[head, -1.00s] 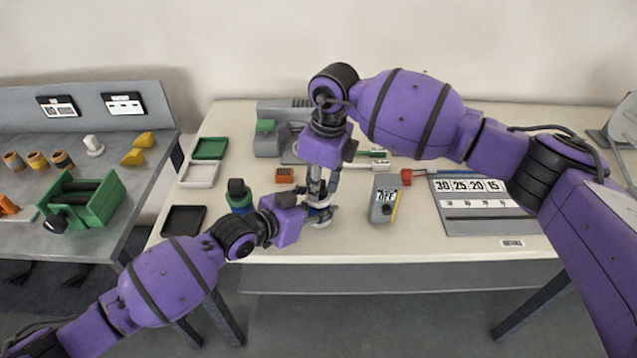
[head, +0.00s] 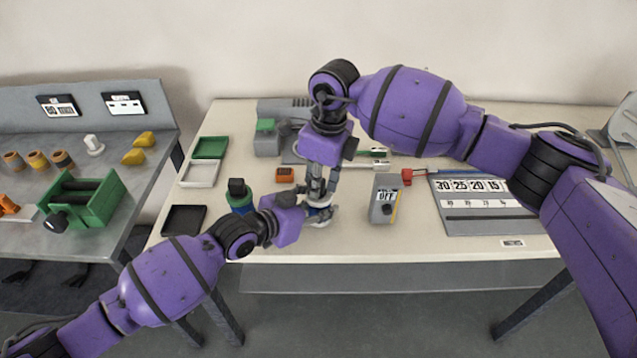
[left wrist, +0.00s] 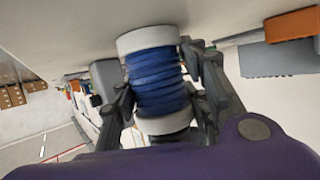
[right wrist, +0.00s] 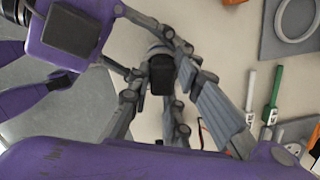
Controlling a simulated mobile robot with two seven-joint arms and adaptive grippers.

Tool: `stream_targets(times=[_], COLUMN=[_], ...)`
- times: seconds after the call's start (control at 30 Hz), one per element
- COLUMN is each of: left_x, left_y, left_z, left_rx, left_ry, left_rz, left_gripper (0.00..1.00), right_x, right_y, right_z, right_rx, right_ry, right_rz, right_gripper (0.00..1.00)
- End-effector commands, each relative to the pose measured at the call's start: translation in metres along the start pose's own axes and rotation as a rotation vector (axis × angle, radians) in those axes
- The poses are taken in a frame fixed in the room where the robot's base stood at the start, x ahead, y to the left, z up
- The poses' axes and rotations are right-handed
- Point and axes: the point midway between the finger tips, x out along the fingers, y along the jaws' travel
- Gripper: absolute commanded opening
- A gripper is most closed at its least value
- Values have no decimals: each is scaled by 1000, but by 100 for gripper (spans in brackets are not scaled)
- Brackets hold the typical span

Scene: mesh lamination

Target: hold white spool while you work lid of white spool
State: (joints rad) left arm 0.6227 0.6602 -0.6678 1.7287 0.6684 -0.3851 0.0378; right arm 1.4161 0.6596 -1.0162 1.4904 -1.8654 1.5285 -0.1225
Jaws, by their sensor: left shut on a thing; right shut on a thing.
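The white spool (head: 322,221), wound with blue, stands upright on the front middle of the light table. In the left wrist view the blue winding (left wrist: 155,80) shows between two white ends. My left gripper (head: 308,211) comes in low from the left and is shut on the spool's side. My right gripper (head: 319,197) points down from above and is shut at the spool's top, on the lid. The lid is mostly hidden by the fingers in the head view.
A green-and-blue bottle-like object (head: 238,195) stands close left, near my left wrist. A grey box marked OFF (head: 385,198) stands right. Green, white and black trays (head: 183,220) lie along the left edge. A numbered board (head: 480,205) lies farther right.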

Motion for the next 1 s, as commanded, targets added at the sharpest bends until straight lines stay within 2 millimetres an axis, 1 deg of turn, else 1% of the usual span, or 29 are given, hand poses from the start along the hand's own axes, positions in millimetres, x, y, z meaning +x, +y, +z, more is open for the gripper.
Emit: stream_targets(times=[0.03, 0.6, 0.83, 1.0], left_x=[0, 0, 0, 0], left_y=[0, 0, 0, 0], left_z=[3, 3, 3, 3], left_rx=[-2, -2, -2, -2], left_ry=[-5, -6, -6, -6], left_rz=[0, 0, 0, 0], left_gripper=[0, 0, 0, 0], right_x=[-2, -22, -26, -37], right_y=[0, 0, 0, -1], right_z=[0, 3, 3, 5], right_rx=[0, -1, 0, 0], right_ry=[-1, -1, -1, -2], right_rz=[-1, -1, -1, -2], right_gripper=[0, 0, 0, 0])
